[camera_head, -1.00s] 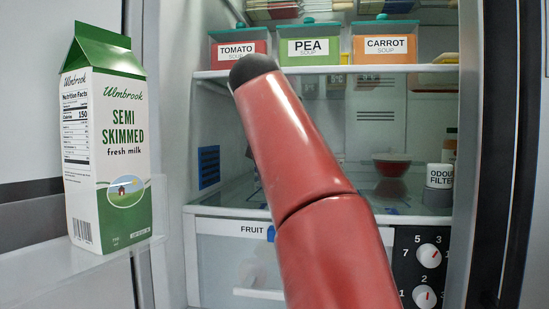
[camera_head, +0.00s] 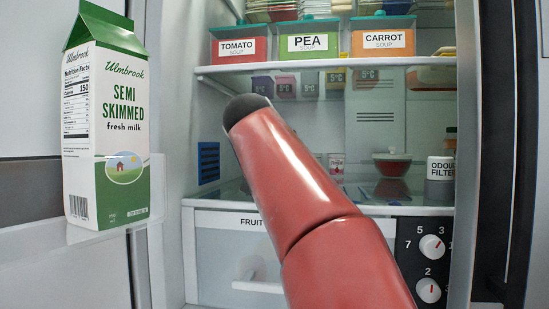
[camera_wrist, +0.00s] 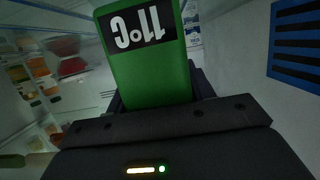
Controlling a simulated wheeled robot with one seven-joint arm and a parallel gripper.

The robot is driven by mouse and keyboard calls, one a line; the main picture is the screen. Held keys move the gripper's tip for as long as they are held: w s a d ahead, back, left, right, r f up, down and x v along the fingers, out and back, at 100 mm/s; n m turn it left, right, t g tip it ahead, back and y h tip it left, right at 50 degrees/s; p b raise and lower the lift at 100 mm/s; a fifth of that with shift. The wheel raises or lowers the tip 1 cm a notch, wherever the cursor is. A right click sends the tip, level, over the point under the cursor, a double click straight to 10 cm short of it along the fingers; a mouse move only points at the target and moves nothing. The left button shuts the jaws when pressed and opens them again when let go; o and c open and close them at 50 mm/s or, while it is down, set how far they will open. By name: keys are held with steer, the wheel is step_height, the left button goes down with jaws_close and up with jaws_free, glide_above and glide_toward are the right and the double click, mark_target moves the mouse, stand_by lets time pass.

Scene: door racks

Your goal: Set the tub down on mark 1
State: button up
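In the wrist view a green tub (camera_wrist: 150,75) with a black label is between the dark fingers of my gripper (camera_wrist: 158,100). The label reads 11°C, upside down in the picture. The fingers appear closed on the tub's sides. A blue vent (camera_wrist: 295,40) is to the right of the tub, apart from it. In the head view my red arm covers the middle of the fridge, and neither the gripper nor the held tub can be seen. I cannot make out mark 1 in either view.
Tomato (camera_head: 238,48), pea (camera_head: 308,42) and carrot (camera_head: 382,40) soup boxes stand on the upper shelf (camera_head: 330,66). Several small coloured items labelled 5°C (camera_head: 286,87) show below it. A bowl (camera_head: 392,165) and odour filter (camera_head: 440,170) stand lower right. A milk carton (camera_head: 107,120) stands left.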

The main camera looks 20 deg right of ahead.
steer(key=o, duration=0.4)
steer(key=shift+r, duration=0.15)
steer(key=v, duration=1.2)
steer(key=shift+s, duration=0.1)
